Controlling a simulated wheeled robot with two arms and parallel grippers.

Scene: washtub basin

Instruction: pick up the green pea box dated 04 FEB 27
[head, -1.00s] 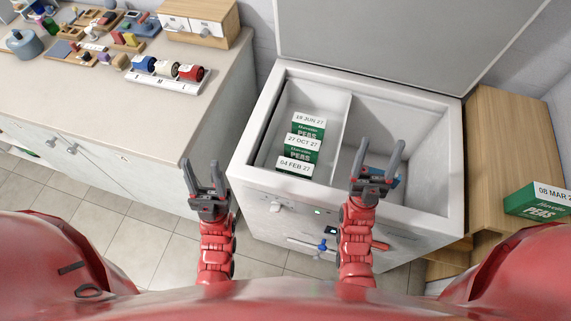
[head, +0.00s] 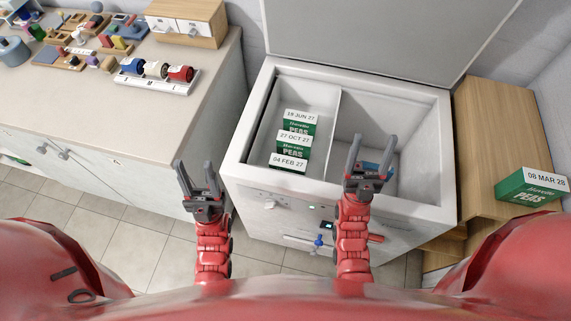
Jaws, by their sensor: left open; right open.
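The green pea box dated 04 FEB 27 (head: 288,162) is in the left compartment of the open white chest (head: 232,170), nearest its front wall. Its white dated top shows; its lower part is hidden by the wall. Behind it in a row are the pea box dated 27 OCT 27 (head: 293,149) and the one dated 19 JUN 27 (head: 299,126). My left gripper (head: 195,172) is open and empty, left of the chest's front. My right gripper (head: 372,150) is open in front of the chest's right compartment, right of the 04 FEB 27 box.
A pea box dated 08 MAR 28 (head: 531,189) sits on the wooden steps (head: 498,130) at right. A blue item (head: 378,168) lies partly hidden in the right compartment. A raised lid (head: 360,40) stands behind. A cluttered counter (head: 80,115) is at left.

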